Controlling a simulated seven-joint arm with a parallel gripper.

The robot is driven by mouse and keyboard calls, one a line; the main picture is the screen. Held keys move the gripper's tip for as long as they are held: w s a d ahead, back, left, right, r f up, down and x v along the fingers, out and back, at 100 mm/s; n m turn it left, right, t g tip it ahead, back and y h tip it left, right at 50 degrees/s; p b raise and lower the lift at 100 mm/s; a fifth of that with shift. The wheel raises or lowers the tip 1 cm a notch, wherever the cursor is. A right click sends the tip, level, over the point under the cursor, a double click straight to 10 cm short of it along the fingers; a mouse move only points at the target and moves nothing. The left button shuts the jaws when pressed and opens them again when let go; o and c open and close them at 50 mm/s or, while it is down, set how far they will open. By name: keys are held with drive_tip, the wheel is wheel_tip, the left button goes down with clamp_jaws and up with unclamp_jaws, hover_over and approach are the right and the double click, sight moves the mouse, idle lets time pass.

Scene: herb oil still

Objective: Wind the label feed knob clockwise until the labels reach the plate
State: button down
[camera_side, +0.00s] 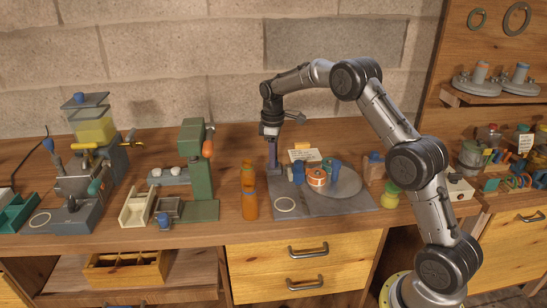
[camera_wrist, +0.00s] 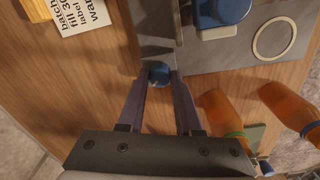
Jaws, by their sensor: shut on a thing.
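The small blue knob (camera_wrist: 158,73) sits between the tips of my gripper (camera_wrist: 158,77) in the wrist view, beside the edge of a grey base. My gripper is shut on this knob. In the side view my gripper (camera_side: 272,163) points down at the back left of the label station, and its fingers hide the knob. The station has a grey base plate (camera_side: 350,207), a round grey disc (camera_side: 347,184), an orange-and-white roll (camera_side: 317,178) and blue parts (camera_side: 298,171). A pale ring (camera_side: 285,204) marks the base's front left, also in the wrist view (camera_wrist: 275,38). I cannot make out the label strip's end.
Two orange bottles (camera_side: 249,204) stand close left of the base; they also show in the wrist view (camera_wrist: 222,112). A green press (camera_side: 198,172) stands further left. A written card (camera_side: 305,156) is behind the station. A small bottle (camera_side: 374,168) stands to its right.

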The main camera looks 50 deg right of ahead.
drive_tip(key=m, duration=0.5)
drive_tip(key=shift+w+r+m, duration=0.1)
drive_tip(key=shift+m, duration=0.2)
drive_tip(key=m, duration=0.6)
drive_tip(key=shift+g, duration=0.3)
drive_tip(key=m, duration=0.6)
drive_tip(key=shift+m, duration=0.3)
drive_tip(key=m, duration=0.5)
drive_tip(key=shift+d+m+y, duration=0.1)
drive_tip(key=shift+m+y, duration=0.2)
drive_tip(key=c, duration=0.6)
unclamp_jaws()
